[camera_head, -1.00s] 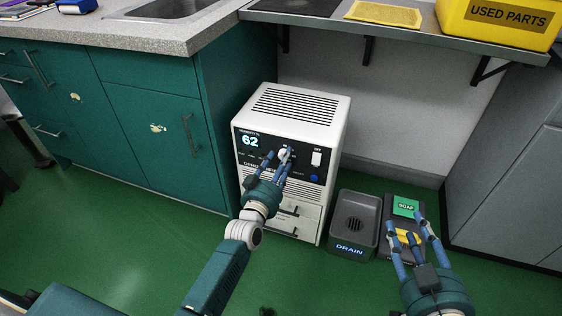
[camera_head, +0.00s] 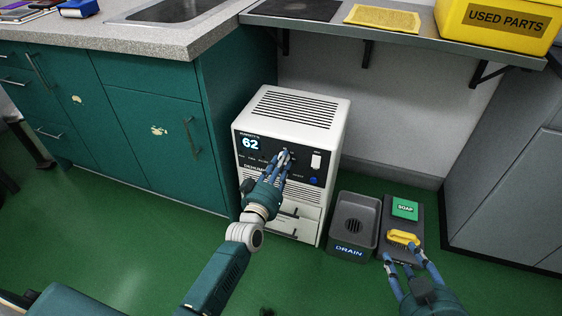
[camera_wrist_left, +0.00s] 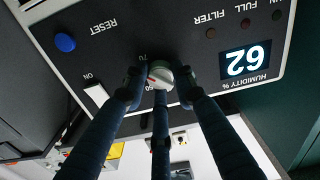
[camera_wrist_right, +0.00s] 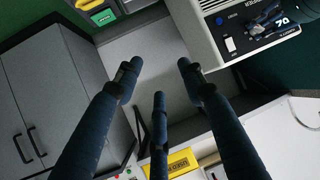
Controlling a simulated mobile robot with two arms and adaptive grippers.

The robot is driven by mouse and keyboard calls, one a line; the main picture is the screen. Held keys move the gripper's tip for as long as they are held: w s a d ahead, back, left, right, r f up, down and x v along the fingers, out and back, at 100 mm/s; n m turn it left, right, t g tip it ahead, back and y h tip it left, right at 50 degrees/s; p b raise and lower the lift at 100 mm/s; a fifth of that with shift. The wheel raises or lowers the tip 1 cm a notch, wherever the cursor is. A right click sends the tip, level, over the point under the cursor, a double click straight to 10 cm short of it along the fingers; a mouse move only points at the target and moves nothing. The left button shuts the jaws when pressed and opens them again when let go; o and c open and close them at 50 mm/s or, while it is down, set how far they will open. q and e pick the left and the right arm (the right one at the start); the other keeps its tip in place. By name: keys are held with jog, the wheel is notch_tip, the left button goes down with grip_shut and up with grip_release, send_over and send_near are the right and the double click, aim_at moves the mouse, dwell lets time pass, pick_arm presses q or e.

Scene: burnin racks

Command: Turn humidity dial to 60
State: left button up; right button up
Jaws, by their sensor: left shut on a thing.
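The white dehumidifier (camera_head: 300,104) stands on the floor with a black control panel. Its humidity display (camera_head: 250,143) reads 62 and also shows upside down in the left wrist view (camera_wrist_left: 246,60). The humidity dial (camera_wrist_left: 160,76) is a pale round knob with a red mark, between printed numbers, partly covered by fingers. My left gripper (camera_head: 284,158) is shut on the dial, its fingers around the rim. My right gripper (camera_head: 405,260) is open and empty, low at the right, near the yellow brush (camera_head: 403,237).
A grey drain basin (camera_head: 338,226) and a dark tray (camera_head: 415,228) with a green soap box (camera_head: 405,208) stand right of the machine. The shelf (camera_head: 340,25) overhangs behind it. A green cabinet (camera_head: 160,140) stands left. Green floor is clear in front.

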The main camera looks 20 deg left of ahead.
pick_arm(q)
jog(key=shift+s+d+f+n+p, duration=0.1)
jog(key=shift+f+n+p, duration=0.1)
jog(key=shift+n, duration=1.55)
jog(key=shift+d+f+n+p, duration=0.1)
jog(key=shift+f+n+p, duration=0.1)
jog(key=shift+n, duration=1.55)
pick_arm(e)
jog(key=s+d+f+g, duration=0.1)
jog(key=s+f+g, duration=0.1)
jog(key=s+f, duration=0.2)
jog(key=shift+d+f+g+h, duration=0.15)
jog(key=shift+d+g+h, duration=0.15)
jog(key=shift+g+h, duration=0.1)
jog(key=shift+s, duration=0.1)
pick_arm(q)
jog(key=o, duration=1)
jog(key=shift+o, duration=0.8)
jog(key=shift+r, duration=0.2)
jog(key=s, duration=1.2)
jog(key=shift+a, duration=0.25)
